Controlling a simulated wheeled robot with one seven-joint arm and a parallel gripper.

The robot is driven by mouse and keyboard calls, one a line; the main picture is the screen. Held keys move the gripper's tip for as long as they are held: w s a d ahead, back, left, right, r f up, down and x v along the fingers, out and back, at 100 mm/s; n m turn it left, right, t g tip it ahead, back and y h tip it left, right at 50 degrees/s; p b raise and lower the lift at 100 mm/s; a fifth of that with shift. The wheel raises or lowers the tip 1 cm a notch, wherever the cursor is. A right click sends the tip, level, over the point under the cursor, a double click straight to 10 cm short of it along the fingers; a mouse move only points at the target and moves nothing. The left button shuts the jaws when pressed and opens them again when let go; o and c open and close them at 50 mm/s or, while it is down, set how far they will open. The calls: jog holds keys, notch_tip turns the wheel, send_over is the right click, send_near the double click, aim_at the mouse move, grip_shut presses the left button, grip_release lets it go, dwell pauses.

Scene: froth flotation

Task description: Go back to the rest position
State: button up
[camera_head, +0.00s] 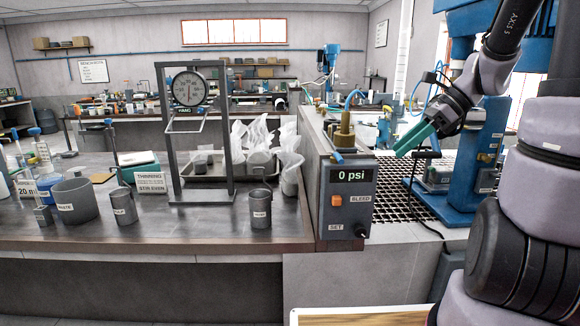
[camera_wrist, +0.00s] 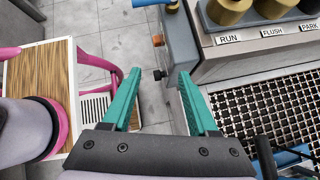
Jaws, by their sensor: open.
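My gripper (camera_head: 414,139) is in the head view at the right, raised above the black grating and left of the blue machine. Its teal fingers point down and left. In the wrist view my gripper (camera_wrist: 158,97) shows its two teal fingers apart with nothing between them. Grey tiled floor lies below the gap. The fingers touch nothing that I can see.
The pressure control box (camera_head: 347,196) reads 0 psi at the bench edge. The blue machine (camera_head: 485,150) stands close right of my gripper. The black grating (camera_head: 437,199) lies below. A gauge frame (camera_head: 166,130) and cups (camera_head: 261,209) stand on the left bench.

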jog(key=s+a+r+n+t+h, duration=0.2)
jog(key=s+r+n+t+h, duration=0.3)
jog(key=s+r+n, duration=0.5)
jog(key=shift+s+n+t+h, duration=0.3)
jog(key=shift+n+h, duration=0.4)
jog(key=shift+n, duration=2.8)
jog(key=shift+r, duration=0.1)
